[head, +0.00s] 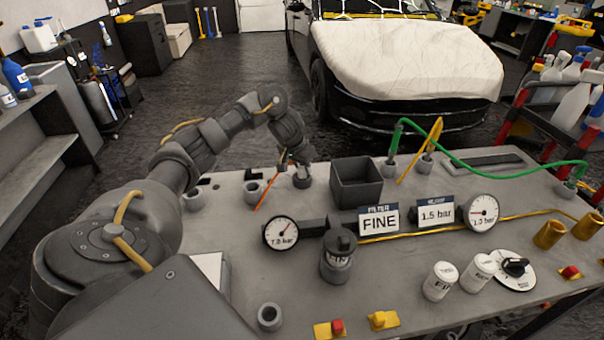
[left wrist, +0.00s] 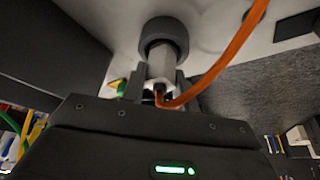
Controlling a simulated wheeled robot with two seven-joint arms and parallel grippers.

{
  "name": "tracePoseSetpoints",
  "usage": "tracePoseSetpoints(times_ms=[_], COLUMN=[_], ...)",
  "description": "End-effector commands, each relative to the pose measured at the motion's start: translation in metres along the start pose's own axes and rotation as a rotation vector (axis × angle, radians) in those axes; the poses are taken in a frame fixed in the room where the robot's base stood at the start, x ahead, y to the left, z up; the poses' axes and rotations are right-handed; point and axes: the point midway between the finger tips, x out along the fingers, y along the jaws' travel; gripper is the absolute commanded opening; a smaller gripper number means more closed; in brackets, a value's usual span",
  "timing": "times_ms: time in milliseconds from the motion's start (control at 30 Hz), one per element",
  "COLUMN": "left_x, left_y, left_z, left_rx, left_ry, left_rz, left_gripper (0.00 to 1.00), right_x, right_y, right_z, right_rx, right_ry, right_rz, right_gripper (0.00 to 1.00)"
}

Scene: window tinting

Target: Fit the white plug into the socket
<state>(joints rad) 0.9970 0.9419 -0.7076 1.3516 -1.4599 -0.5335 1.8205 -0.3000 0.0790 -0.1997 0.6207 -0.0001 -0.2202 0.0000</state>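The white plug (left wrist: 166,66) has an orange hose (left wrist: 222,62) coming out of its near end. My left gripper (left wrist: 160,86) has a finger on each side of the plug and is shut on it. The plug's far end meets the dark round socket (left wrist: 164,31); how deep it sits is hidden. In the head view my left gripper (head: 298,168) points down at the socket (head: 302,181), left of the black bin, and the orange hose (head: 267,191) hangs beside it. The plug is too small to make out there. My right gripper is not in view.
A black open bin (head: 356,183) stands just right of my left gripper. Another grey socket (head: 254,193) stands to its left. Gauges (head: 281,233), label signs and a dark canister (head: 337,262) stand nearer. Green (head: 480,166) and yellow hoses cross the bench's right side.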

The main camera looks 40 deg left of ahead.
Motion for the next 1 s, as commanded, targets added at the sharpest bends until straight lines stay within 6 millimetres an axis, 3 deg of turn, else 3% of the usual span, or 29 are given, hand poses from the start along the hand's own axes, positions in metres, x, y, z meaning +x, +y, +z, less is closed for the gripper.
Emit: tracePoseSetpoints(times_ms=[33,167,567,767,1000], left_x=[0.000,0.000,-0.010,-0.038,-0.096], left_y=[0.000,0.000,0.000,-0.001,0.010], left_z=[0.000,0.000,-0.005,-0.015,0.002], left_rx=[0.000,0.000,-0.001,0.003,0.005], left_ry=[0.000,0.000,0.003,0.005,0.006], left_rz=[0.000,0.000,0.000,-0.003,-0.002], left_gripper=[0.23,0.06,0.06,0.06,0.06], right_x=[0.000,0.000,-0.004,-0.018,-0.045], right_y=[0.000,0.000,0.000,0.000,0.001], right_z=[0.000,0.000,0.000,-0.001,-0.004], right_rx=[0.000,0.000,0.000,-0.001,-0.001], right_ry=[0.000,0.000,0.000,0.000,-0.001], right_rz=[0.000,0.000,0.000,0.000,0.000], right_gripper=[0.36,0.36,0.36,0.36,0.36])
